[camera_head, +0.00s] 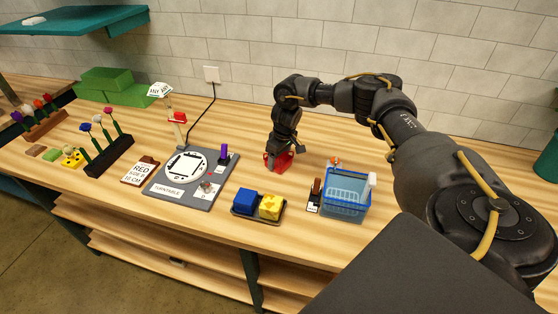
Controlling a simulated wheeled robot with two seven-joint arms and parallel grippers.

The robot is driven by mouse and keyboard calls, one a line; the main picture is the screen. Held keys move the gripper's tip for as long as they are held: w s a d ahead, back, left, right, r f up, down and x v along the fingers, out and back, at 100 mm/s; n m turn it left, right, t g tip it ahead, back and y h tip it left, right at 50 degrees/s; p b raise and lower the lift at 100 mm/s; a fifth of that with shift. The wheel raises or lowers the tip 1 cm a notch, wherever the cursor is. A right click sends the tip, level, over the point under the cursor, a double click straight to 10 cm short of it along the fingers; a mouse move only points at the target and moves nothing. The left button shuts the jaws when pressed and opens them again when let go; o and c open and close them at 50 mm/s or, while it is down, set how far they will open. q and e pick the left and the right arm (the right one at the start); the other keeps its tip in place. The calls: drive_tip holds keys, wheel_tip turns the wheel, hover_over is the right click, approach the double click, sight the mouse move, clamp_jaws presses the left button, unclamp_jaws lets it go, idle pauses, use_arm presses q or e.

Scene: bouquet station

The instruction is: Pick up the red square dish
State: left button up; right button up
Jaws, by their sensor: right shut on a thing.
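The red dish (284,162) is at the middle of the wooden counter, towards the back, between the turntable and the blue basket. My right gripper (278,157) reaches down over it from above and is shut on it. The gripper covers part of the dish, so its full outline is hidden. I cannot tell whether the dish still touches the counter. My left gripper is not in view.
A grey turntable station (213,189) stands left of the dish. A dark tray (257,215) with blue and yellow blocks lies in front. A blue basket (345,212) is to the right. Flower racks and green blocks (105,80) are far left. Bare counter (240,120) lies behind.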

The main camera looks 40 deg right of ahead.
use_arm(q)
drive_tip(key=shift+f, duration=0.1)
use_arm(e)
drive_tip(key=shift+r, duration=0.1)
drive_tip(key=shift+w+r+b, duration=0.1)
drive_tip(key=shift+r+b, duration=0.55)
drive_tip(key=shift+r, duration=0.2)
drive_tip(key=s+a+r, duration=0.9)
drive_tip(key=a+r, duration=0.2)
drive_tip(key=a, duration=0.2)
use_arm(q)
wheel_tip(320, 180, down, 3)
drive_tip(key=shift+b, duration=0.85)
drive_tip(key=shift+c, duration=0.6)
use_arm(e)
drive_tip(key=s+a+f+n, duration=0.1)
drive_tip(key=s+a+n, duration=0.2)
drive_tip(key=a+n, duration=0.1)
drive_tip(key=s+a+f+n+y, duration=0.1)
drive_tip(key=s+a+n, duration=0.2)
drive_tip(key=a, duration=0.3)
drive_tip(key=shift+a+n+g, duration=0.3)
drive_tip(key=shift+n, duration=0.4)
